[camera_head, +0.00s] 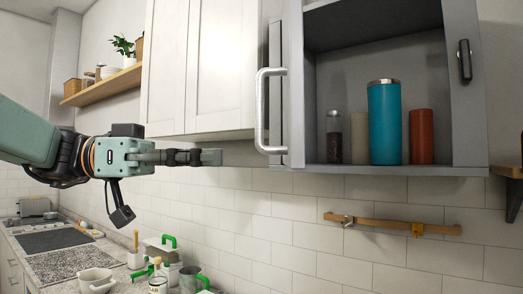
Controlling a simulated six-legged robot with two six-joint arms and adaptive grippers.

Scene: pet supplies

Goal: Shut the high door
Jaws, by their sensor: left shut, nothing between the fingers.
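The high cabinet (393,170) on the wall is grey and its front is open. Its door (296,80) stands swung out at the cabinet's left side, seen almost edge-on. A pale bar handle (262,112) sticks out to the left from the door. My left gripper (218,157) is shut and empty. It points right, below the white cupboard, and in the picture its tips are left of the handle's lower end, with a gap between. My right gripper is not in view.
Inside the cabinet stand a blue tumbler (384,125), an orange canister (421,137), a beige canister (360,138) and a small jar (333,138). A closed white cupboard (205,70) hangs left of the door. A wooden rail (390,225) is below. The counter (120,285) holds several items.

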